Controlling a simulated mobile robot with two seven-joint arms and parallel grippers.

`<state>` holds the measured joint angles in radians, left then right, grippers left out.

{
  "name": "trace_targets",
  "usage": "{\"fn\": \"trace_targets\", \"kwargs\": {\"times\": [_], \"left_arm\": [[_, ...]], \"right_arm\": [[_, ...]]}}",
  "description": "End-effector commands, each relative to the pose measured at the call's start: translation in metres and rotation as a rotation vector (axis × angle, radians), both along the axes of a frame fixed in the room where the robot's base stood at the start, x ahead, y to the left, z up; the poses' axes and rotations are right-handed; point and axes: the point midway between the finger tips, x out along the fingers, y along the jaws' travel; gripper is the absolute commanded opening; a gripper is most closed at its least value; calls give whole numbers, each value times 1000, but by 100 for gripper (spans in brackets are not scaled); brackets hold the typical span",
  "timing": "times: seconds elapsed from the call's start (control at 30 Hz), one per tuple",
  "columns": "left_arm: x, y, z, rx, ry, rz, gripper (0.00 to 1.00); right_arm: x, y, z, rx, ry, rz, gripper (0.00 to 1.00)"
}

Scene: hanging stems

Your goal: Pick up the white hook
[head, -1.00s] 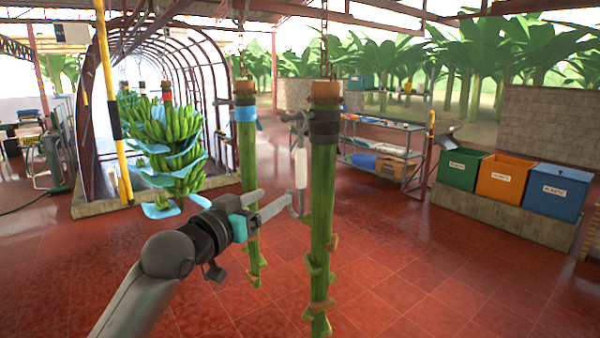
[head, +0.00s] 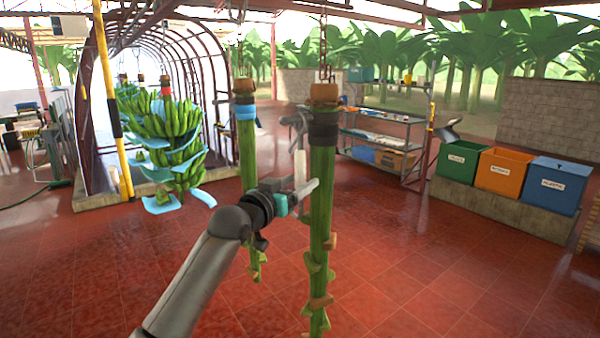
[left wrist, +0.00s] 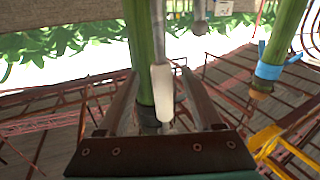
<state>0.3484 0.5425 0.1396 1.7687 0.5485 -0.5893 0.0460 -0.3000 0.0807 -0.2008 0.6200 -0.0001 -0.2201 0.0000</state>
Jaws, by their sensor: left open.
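The white hook (head: 300,165) hangs upright beside the front green stem (head: 322,190), at its left, with its grey metal upper part (head: 293,122) near the stem's dark band. My left gripper is open and reaches from the left to the hook's white handle. In the left wrist view, the handle (left wrist: 162,92) shows between the two spread fingers, with the green stem close behind it. I cannot tell whether a finger touches the handle or stem. My right gripper is not in view.
A second green stem (head: 247,150) with a blue band hangs behind at the left. A banana bunch (head: 170,145) hangs farther left. A shelf rack (head: 385,140) and green, orange and blue bins (head: 500,172) stand at the right. The red floor is clear around the stems.

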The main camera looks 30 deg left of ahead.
Motion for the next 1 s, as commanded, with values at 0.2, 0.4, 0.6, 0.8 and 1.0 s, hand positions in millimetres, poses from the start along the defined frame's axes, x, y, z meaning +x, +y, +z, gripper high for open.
{"fn": "trace_targets", "kwargs": {"times": [0.2,0.4,0.6,0.8,1.0], "left_arm": [[15,0,0,0,1,0,67],[17,0,-1,0,0,0,67],[16,0,-1,0,0,0,54],[16,1,-1,0,0,0,31],[16,1,-1,0,0,0,8]], "right_arm": [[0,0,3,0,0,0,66],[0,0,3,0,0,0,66],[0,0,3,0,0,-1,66],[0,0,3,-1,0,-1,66],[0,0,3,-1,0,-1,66]]}}
